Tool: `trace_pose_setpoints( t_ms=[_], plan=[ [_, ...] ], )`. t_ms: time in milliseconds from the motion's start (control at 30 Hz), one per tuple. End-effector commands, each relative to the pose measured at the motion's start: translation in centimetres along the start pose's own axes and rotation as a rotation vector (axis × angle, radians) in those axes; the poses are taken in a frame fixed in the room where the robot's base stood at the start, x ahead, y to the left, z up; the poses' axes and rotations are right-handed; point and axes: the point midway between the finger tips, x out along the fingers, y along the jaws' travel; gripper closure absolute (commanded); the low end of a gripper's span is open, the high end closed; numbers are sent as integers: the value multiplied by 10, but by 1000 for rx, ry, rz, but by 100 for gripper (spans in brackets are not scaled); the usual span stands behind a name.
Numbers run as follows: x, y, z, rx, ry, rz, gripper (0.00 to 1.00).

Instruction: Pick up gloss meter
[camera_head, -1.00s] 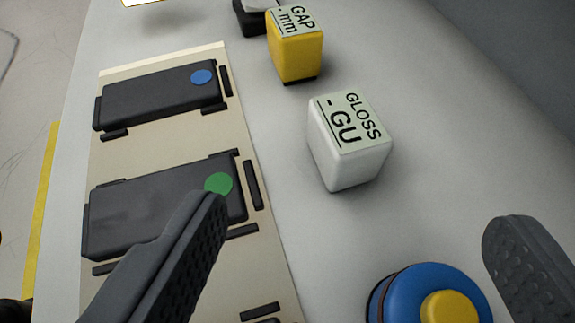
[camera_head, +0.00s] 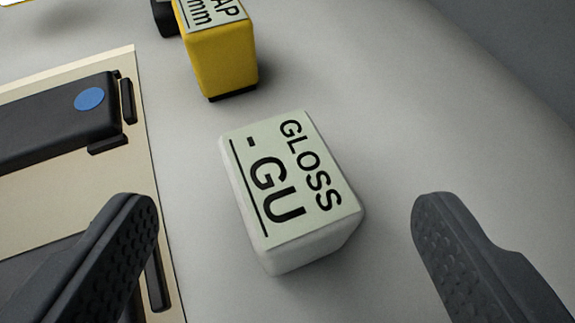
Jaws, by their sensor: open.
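The gloss meter (camera_head: 291,190) is a white block with a pale green top label reading "GLOSS - GU". It stands on the grey table surface near the middle of the view. My gripper (camera_head: 285,215) is open, with one dark textured finger to the left of the meter and the other to its right. The meter shows between the two fingers, with a gap on each side. Neither finger appears to touch it.
A yellow gap gauge (camera_head: 220,58) stands just behind the meter. A beige board (camera_head: 60,188) with dark modules, one with a blue dot (camera_head: 89,98), lies at the left. The grey surface (camera_head: 430,120) to the right is clear.

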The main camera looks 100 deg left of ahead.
Motion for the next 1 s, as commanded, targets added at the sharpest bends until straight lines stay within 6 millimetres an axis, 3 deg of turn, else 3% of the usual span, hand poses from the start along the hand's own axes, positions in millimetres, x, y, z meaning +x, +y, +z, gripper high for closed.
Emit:
trace_pose_setpoints(
  t_ms=[400,767,867,1000],
  plan=[
    [44,0,2,0,0,-1,22],
    [50,1,2,1,0,0,22],
    [50,1,2,1,0,0,44],
    [50,1,2,1,0,0,83]
  ],
)
